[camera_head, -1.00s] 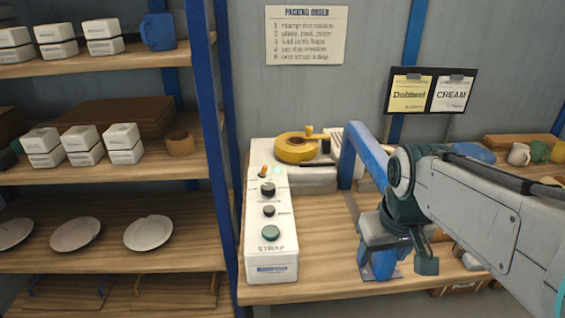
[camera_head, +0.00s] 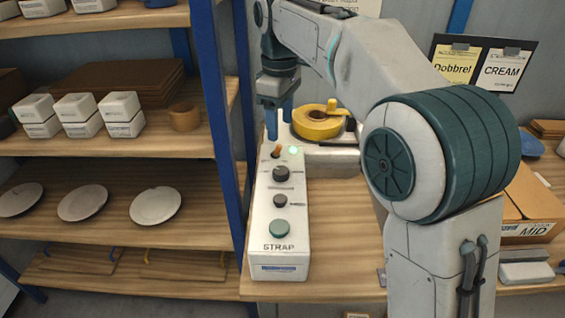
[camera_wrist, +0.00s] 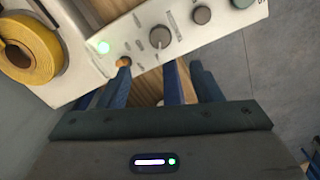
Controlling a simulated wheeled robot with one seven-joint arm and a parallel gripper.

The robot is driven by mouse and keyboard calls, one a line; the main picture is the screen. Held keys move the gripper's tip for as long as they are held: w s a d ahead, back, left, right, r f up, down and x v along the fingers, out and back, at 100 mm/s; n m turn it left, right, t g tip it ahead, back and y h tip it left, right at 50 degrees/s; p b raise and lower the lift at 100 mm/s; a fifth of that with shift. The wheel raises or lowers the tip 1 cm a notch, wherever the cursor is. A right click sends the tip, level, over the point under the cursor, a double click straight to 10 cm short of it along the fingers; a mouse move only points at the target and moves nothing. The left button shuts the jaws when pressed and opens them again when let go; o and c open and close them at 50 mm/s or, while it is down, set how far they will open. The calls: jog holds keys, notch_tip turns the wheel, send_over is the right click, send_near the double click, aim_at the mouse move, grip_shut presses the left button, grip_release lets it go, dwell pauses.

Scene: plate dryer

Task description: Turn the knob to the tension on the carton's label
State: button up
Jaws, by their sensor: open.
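A white control box (camera_head: 281,258) marked STRAP stands on the bench. Its larger dark knob (camera_head: 281,174) sits below an orange-tipped switch (camera_head: 276,151), with a smaller dark knob (camera_head: 280,201) and a green button (camera_head: 279,228) nearer the front. The larger knob also shows in the wrist view (camera_wrist: 160,37); its setting is too small to read. The open carton (camera_head: 526,210) at the right has a label (camera_head: 527,230) reading MID. My gripper (camera_head: 279,118) is open and empty, above the back end of the box, with blue fingers apart and clear of the knob.
A yellow tape roll (camera_head: 318,124) lies behind the box. A blue shelf post (camera_head: 232,140) stands close on the left, beside shelves with white boxes (camera_head: 81,107) and plates (camera_head: 84,203). A green light (camera_head: 294,151) glows on the box. The bench front is partly clear.

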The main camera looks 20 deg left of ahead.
aim_at(281, 170)
notch_tip(281, 170, down, 13)
jog(key=shift+r+b, duration=0.15)
jog(key=shift+b, duration=0.45)
jog(key=c, duration=1)
